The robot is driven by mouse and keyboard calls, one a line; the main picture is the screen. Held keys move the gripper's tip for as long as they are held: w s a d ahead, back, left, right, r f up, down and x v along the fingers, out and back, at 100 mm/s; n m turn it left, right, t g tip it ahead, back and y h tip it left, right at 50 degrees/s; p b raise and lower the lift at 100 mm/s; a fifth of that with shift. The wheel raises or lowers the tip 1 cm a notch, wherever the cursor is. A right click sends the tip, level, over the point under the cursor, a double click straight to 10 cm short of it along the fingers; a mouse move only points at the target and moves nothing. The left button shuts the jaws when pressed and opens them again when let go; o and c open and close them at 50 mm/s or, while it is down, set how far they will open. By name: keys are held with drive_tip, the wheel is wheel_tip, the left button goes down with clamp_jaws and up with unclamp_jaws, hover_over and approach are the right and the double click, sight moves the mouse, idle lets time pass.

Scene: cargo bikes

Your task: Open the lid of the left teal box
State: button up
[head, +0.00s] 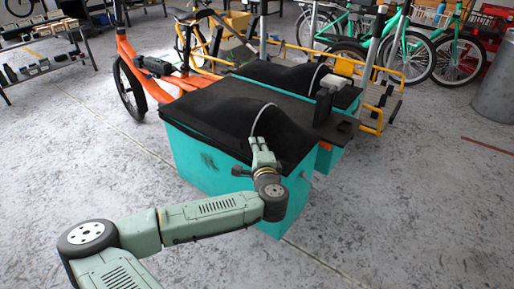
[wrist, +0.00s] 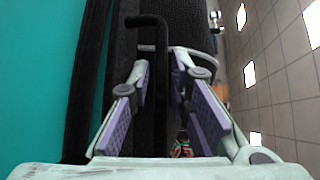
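The left teal box (head: 205,160) is the nearer of two, with a black lid (head: 225,110) lying shut on top. A thin pale curved strip (head: 262,112) arches over the lid. My gripper (head: 262,147) is at the lid's near edge, in front of the box. In the wrist view my gripper (wrist: 168,85) is open, its purple-padded fingers apart. A black hooked bar (wrist: 160,65) runs between them; I cannot tell whether either finger touches it. The teal wall (wrist: 40,75) fills the left of that view, beside the lid's black edge (wrist: 90,75).
A second teal box (head: 326,160) with a black lid (head: 285,73) stands close behind to the right. An orange cargo bike frame (head: 135,60) and a yellow rack (head: 378,95) are beyond. A metal bin (head: 497,90) is at the far right. The near floor is clear.

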drive_tip(key=shift+c, duration=0.4)
clamp_jaws()
